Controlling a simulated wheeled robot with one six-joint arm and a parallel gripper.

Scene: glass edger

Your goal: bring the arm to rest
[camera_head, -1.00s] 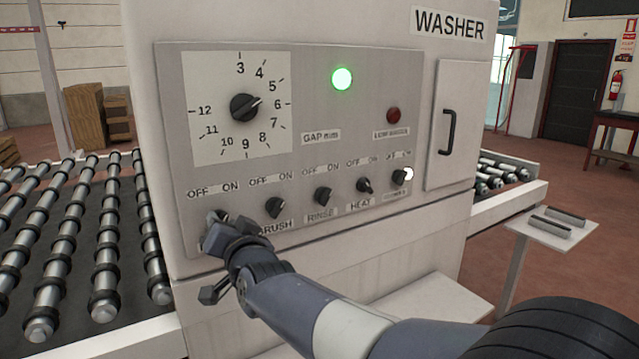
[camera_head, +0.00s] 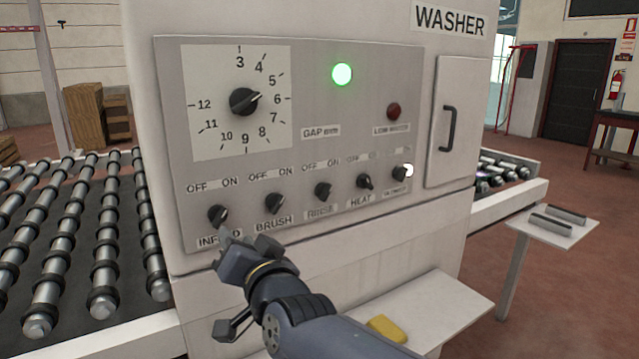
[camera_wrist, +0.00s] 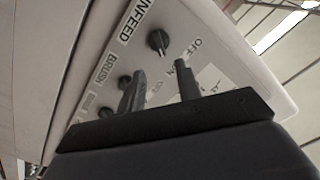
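My gripper (camera_head: 226,246) is just below and in front of the INFEED knob (camera_head: 218,215) on the washer's control panel (camera_head: 360,105). In the wrist view its two dark fingers (camera_wrist: 161,88) stand apart with nothing between them. The INFEED knob also shows there (camera_wrist: 158,42), beyond the fingertips and clear of them. The BRUSH knob (camera_head: 275,203), RINSE knob (camera_head: 323,191) and HEAT knob (camera_head: 365,181) sit in a row to its right. A green lamp (camera_head: 342,74) is lit; the red lamp (camera_head: 394,111) looks dark.
A roller conveyor (camera_head: 62,240) runs along the left of the washer. A white shelf (camera_head: 440,305) with a yellow object (camera_head: 388,328) juts out below the panel. A small white stand (camera_head: 545,230) holding grey bars is at right. Open floor lies beyond it.

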